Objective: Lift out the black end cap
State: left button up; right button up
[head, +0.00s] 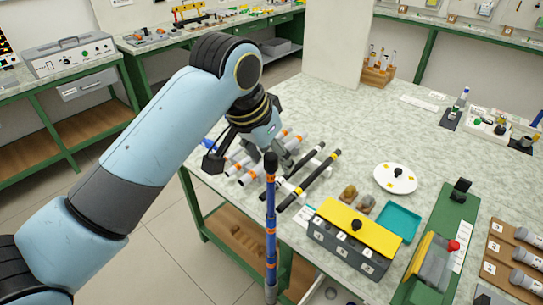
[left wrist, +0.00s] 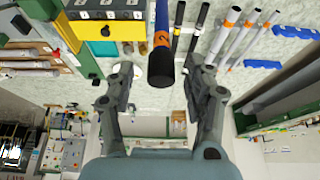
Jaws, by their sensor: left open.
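A blue rod (head: 271,222) with orange bands stands out long and upright in the head view, and its black end cap (head: 271,162) is at the top. In the left wrist view the black end cap (left wrist: 161,69) faces the camera, with the blue rod (left wrist: 161,18) running away behind it. My left gripper (head: 284,154) is over the near part of the table, beside the cap in the picture. In the left wrist view its open fingers (left wrist: 161,80) show on both sides of the cap, without visible contact. My right gripper is not in view.
White rods with orange bands (head: 247,177) and black rods (head: 322,179) lie on the table near the gripper. A grey box with a yellow top (head: 345,222), teal tray (head: 400,222), white disc (head: 384,182) and green fixture (head: 456,212) stand right. The table's back middle is clear.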

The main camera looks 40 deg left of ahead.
pick_arm(q)
jog(key=shift+c, duration=0.5)
jog(key=c, duration=0.7)
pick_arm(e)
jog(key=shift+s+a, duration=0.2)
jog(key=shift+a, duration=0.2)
pick_arm(q)
jog(key=shift+r, duration=0.1)
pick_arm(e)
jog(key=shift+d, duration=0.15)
